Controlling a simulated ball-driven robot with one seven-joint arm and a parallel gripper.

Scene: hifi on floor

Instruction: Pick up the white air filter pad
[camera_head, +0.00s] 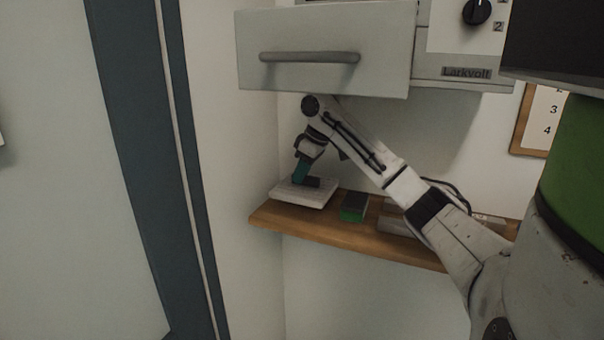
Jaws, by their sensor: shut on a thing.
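The white air filter pad (292,198) is a flat, pale rectangular block near the left end of a wooden shelf (330,227). My gripper (304,182) reaches down onto the pad from above and is shut on it. The fingertips are small and dark in this view, and their exact contact with the pad is partly hidden. The pad looks roughly level, at or very near the shelf surface; I cannot tell whether there is a gap under it.
A small green and dark block (354,208) stands on the shelf to the right of the pad. A grey object (396,222) lies further right, partly behind my arm. A grey drawer front with a handle (310,58) juts out above my arm. The wall closes the left side.

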